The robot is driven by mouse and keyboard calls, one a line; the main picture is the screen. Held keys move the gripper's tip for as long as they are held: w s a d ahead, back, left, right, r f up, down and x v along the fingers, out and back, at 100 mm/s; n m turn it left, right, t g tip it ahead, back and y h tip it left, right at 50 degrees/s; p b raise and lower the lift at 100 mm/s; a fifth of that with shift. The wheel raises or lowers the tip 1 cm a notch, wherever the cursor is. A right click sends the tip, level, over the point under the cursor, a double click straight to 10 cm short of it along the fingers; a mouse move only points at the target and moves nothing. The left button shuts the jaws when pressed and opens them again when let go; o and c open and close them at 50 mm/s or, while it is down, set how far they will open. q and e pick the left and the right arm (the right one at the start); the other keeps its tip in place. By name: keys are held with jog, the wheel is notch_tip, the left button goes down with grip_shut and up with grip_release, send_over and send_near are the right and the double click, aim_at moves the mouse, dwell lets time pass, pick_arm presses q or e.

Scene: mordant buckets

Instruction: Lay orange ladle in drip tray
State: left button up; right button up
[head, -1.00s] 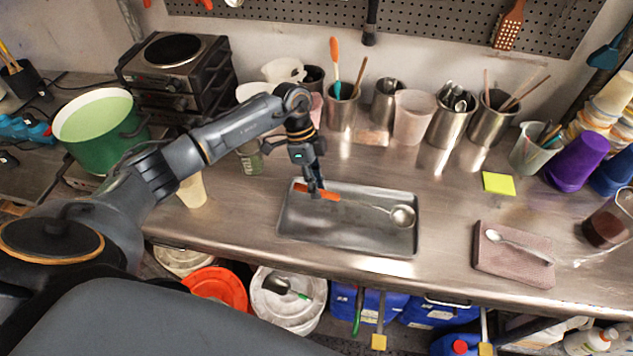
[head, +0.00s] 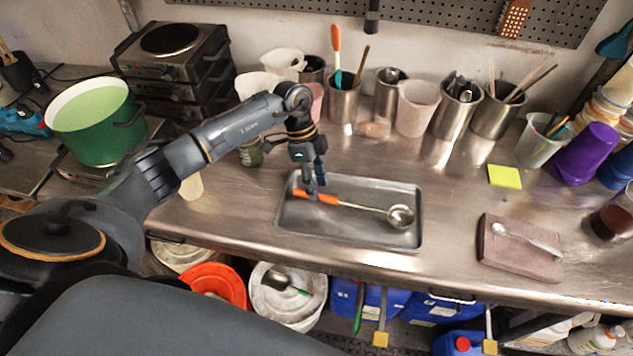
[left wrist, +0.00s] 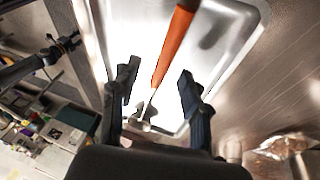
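The orange ladle (head: 370,207) has an orange handle and a round steel bowl. It lies in the grey metal drip tray (head: 345,236), handle to the left and bowl near the right wall. My left gripper (head: 314,188) is just above the handle. In the left wrist view, the two fingers of my left gripper (left wrist: 156,78) are spread apart, with the orange handle (left wrist: 174,42) showing between and beyond them, clear of both. The drip tray (left wrist: 225,40) shows beneath. My right gripper is not in view.
Steel cups of utensils (head: 343,97) and a translucent beaker (head: 416,108) stand behind the tray. A brown mat (head: 500,258) with a spoon lies to the right, and a yellow note (head: 504,176) behind it. The counter between tray and mat is bare.

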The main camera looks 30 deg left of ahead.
pick_arm(q)
jog(key=shift+w+a+r, duration=0.1)
jog(key=shift+r, duration=0.1)
jog(key=v, duration=1.1)
jog(key=shift+r, duration=0.3)
jog(key=shift+f, duration=0.1)
